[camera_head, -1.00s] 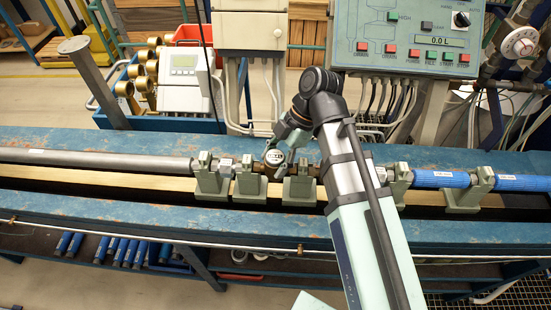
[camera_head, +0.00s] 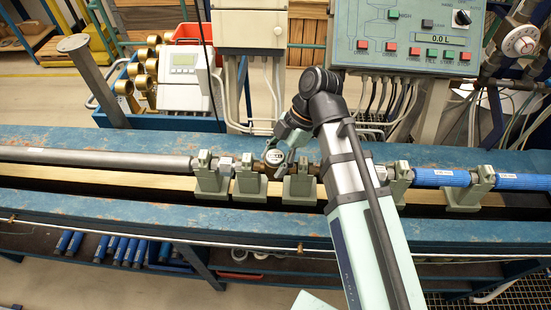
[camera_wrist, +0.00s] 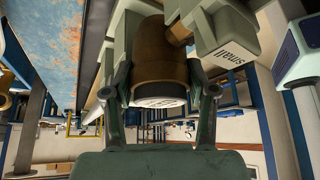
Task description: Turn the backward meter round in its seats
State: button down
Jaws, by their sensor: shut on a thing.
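The meter (camera_head: 274,157) has a brass body and a round white face. It sits in the pipe line between two grey-green seats, the left seat (camera_head: 250,184) and the right seat (camera_head: 300,187). In the wrist view the brass meter body (camera_wrist: 160,60) shows close up, its face turned toward my gripper's palm. My gripper (camera_wrist: 162,92) is shut on the meter, one finger on each side. In the head view my gripper (camera_head: 285,147) reaches the meter from behind and right. I cannot tell the meter's flow direction.
A grey pipe (camera_head: 95,159) runs to the left, and blue pipes (camera_head: 440,178) lie to the right with further seats. A control panel (camera_head: 405,38) and a white box (camera_head: 183,85) stand behind the blue bench (camera_head: 80,143). A seat marked "small" (camera_wrist: 228,50) is beside the meter.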

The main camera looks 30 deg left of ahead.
jog(key=shift+c, duration=1.3)
grip_release()
jog(key=shift+r+p, duration=2.85)
jog(key=shift+r, duration=1.65)
